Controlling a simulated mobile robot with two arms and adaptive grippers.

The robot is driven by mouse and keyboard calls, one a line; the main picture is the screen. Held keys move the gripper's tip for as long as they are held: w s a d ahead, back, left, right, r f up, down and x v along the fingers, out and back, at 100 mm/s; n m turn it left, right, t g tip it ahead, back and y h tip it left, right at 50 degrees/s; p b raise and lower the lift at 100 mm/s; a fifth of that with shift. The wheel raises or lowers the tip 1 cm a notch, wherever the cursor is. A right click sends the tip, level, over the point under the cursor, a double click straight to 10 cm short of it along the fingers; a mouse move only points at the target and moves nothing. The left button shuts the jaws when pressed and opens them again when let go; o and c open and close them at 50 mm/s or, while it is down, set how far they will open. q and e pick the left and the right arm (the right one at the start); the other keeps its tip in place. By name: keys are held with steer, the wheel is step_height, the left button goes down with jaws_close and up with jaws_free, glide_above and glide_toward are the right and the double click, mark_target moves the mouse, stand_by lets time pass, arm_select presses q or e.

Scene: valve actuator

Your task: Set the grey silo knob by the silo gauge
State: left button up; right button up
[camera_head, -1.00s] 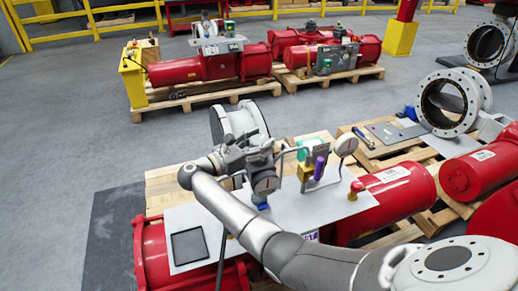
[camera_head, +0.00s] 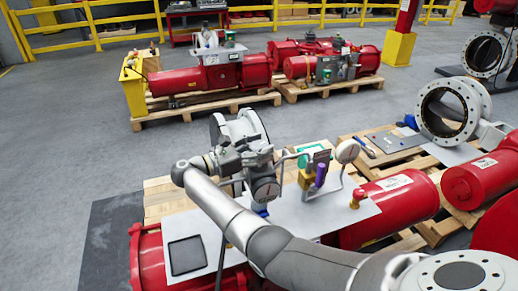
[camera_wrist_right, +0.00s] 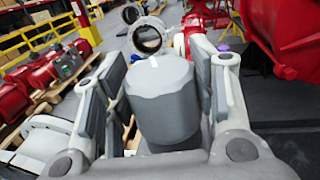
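The grey knob (camera_wrist_right: 160,100) is a short cylinder with a white mark on its top edge, in the middle of the right wrist view. My right gripper (camera_wrist_right: 162,90) has its fingers on either side of it, with narrow gaps that make contact hard to judge. In the head view my right gripper (camera_head: 255,157) is over the grey panel (camera_head: 300,212) on the red actuator, and the knob is hard to make out there. My left gripper is out of view.
A purple cylinder (camera_head: 320,176) and a green part (camera_head: 315,153) stand between gripper and gauge. A red-topped fitting (camera_head: 357,198) is at the panel's right. A large flanged ring (camera_head: 452,105) and red cylinders (camera_head: 395,207) lie right. Floor at left is clear.

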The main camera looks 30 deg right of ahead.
steer(key=o, duration=0.4)
steer(key=shift+a, duration=0.1)
steer(key=a, duration=1.1)
steer(key=shift+w+a, duration=0.35)
steer(key=shift+w, duration=0.05)
